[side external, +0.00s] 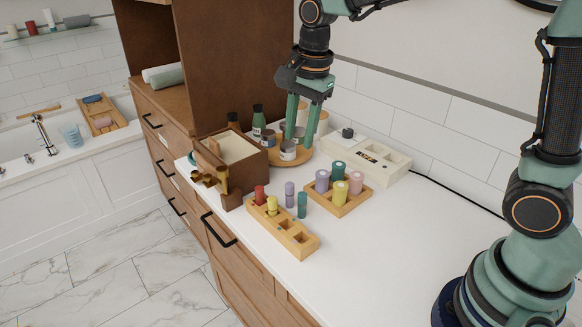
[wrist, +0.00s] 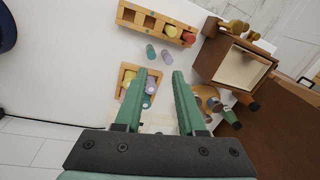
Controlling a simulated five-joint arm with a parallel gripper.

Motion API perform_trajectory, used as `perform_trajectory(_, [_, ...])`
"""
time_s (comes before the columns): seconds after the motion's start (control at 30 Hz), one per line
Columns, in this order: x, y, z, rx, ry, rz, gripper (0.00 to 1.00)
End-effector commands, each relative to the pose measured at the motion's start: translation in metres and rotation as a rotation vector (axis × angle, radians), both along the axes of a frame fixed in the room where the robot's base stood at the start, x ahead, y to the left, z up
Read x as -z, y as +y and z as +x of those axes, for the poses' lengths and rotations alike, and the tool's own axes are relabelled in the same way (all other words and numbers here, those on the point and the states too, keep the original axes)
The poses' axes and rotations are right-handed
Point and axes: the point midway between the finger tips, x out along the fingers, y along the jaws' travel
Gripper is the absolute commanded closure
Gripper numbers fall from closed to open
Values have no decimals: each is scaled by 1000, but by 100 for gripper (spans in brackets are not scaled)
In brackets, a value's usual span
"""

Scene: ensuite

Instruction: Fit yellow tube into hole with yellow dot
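A small yellow tube (side external: 271,206) stands in the wooden rack (side external: 301,252), beside a red tube (side external: 259,195) at the rack's far end. The rack has empty square holes toward its near end. The yellow tube also shows in the wrist view (wrist: 170,33). No yellow dot can be made out. My gripper (side external: 296,138) is open and empty, pointing down above the back of the counter near the round tray. In the wrist view its fingers (wrist: 159,74) are spread apart, with the rack well beyond them.
A purple tube (side external: 290,195) and a teal tube (side external: 302,205) stand loose behind the rack. A square wooden holder (side external: 346,209) carries thicker cylinders, one of them yellow. Jars crowd a round tray (side external: 303,157) by my gripper. The right front counter is clear.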

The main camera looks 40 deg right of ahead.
Motion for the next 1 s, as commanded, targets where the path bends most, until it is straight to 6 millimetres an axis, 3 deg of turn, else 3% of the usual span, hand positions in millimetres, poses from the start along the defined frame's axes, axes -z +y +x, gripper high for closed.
perform_trajectory(0.03, [-11, -9, -12, -99, -38, -14, 61])
perform_trajectory(0.2, [-31, -32, -49, -466, -145, -97, 61])
perform_trajectory(0.5, [-34, -61, -109, -1039, -282, -326, 61])
perform_trajectory(0.7, [-28, -68, -125, -1228, -309, -423, 61])
perform_trajectory(1.0, [-27, -69, -127, -1261, -309, -438, 61])
